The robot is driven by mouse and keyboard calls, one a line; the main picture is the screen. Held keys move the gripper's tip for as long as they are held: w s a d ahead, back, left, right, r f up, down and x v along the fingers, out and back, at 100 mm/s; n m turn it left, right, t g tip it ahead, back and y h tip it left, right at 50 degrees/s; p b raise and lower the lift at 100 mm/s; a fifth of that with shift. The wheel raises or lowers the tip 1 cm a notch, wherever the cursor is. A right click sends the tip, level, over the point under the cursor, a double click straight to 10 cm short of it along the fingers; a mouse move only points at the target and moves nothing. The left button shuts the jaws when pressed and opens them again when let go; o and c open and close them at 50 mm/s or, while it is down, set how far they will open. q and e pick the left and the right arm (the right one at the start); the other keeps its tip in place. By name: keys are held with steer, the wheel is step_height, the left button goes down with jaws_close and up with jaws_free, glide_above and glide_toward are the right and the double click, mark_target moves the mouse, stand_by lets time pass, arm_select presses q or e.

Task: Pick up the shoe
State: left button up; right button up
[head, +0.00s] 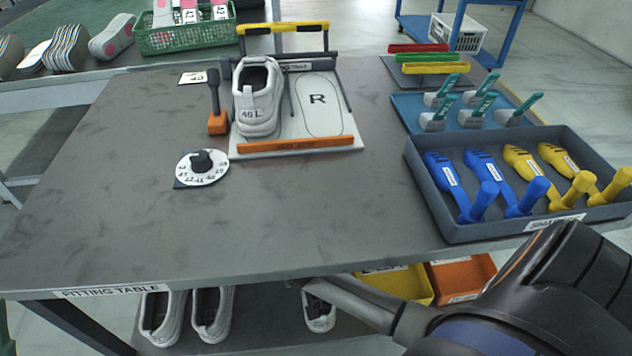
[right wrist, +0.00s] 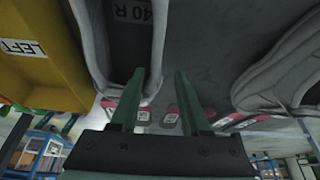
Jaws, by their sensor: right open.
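In the right wrist view my right gripper (right wrist: 158,75) is open, with its two green fingers apart. A grey-white shoe (right wrist: 158,38) with a "40 R" label lies just ahead of it. Its near edge reaches the left finger in the picture; I cannot tell whether they touch. Another pale shoe (right wrist: 285,75) is at the right. In the head view my right arm reaches under the table edge, so its gripper is hidden there. One white shoe (head: 319,312) shows partly beside the arm on the lower shelf. A white shoe marked "40 L" (head: 258,110) stands on the fitting board.
Two more shoes (head: 212,315) are at the lower shelf's left. A yellow bin (head: 400,283) and an orange bin (head: 462,277) stand under the fitting table (head: 300,220). A yellow bin marked "LEFT" (right wrist: 40,75) is close to my right gripper. A grey tray (head: 425,185) holds shoe trees above.

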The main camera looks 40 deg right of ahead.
steer(key=b+x, duration=0.1)
steer(key=x, duration=0.2)
steer(key=shift+c, duration=0.2)
jaws_close()
stand_by(1.3)
